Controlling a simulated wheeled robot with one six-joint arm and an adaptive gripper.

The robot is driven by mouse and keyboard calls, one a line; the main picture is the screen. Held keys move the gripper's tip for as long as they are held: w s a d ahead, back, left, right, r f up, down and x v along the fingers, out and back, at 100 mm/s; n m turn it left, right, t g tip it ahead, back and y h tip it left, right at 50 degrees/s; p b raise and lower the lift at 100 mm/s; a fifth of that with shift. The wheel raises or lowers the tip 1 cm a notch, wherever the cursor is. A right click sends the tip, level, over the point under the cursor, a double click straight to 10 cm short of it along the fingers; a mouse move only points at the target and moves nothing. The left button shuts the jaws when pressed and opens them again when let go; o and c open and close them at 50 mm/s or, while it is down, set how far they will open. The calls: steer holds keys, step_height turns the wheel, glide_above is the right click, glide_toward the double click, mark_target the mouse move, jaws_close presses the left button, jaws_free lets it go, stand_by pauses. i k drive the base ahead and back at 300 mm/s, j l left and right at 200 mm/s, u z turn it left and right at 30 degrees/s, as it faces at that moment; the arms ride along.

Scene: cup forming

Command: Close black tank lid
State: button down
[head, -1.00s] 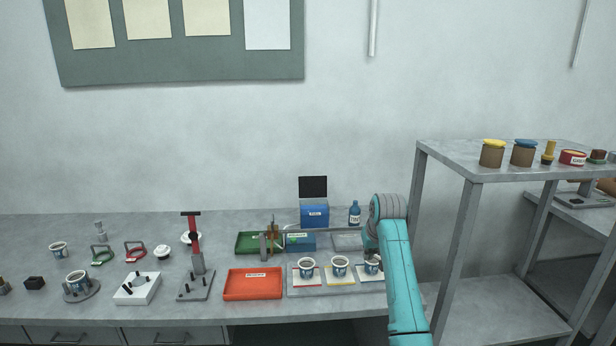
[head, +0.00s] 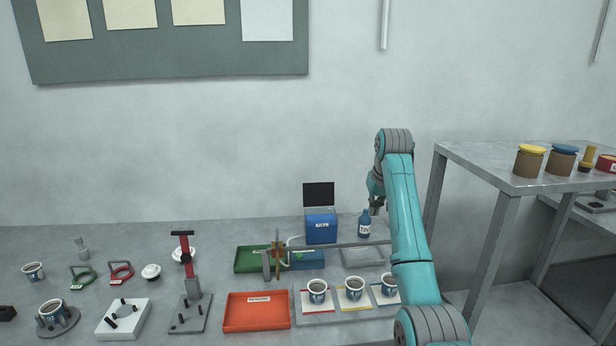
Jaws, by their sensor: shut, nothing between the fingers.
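My gripper (head: 376,209) is to the right of the tank, just above and beside the blue bottle (head: 364,226). It is small in this view and partly hidden by my arm. It is shut and holds nothing, and it is apart from the lid.
A horizontal bar fixture (head: 277,258) crosses in front of the tank. A green tray (head: 250,260), a red tray (head: 256,312) and several cups (head: 351,288) stand nearer. A tall grey shelf (head: 490,165) rises at right. The wall space above the lid is clear.

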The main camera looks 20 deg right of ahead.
mark_target(317, 194)
steer(key=i, duration=1.5)
